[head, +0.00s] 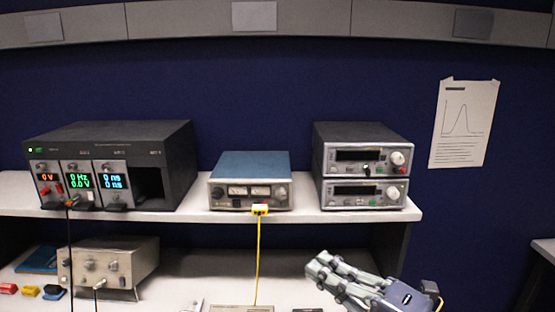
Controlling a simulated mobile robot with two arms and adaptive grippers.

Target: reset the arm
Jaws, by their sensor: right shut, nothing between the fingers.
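My right gripper (318,270) shows at the lower right, in front of the lower bench surface, its fingers pointing left. It is shut and empty, and touches no instrument that I can see. Its arm runs out of the picture at the bottom right. My left gripper is not in the head view.
A shelf (330,204) carries a black modular unit (165,150), a blue-topped meter (250,168) and two stacked instruments (362,160). A yellow cable (258,260) hangs from the meter, left of my gripper. A beige box (120,262) stands below left.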

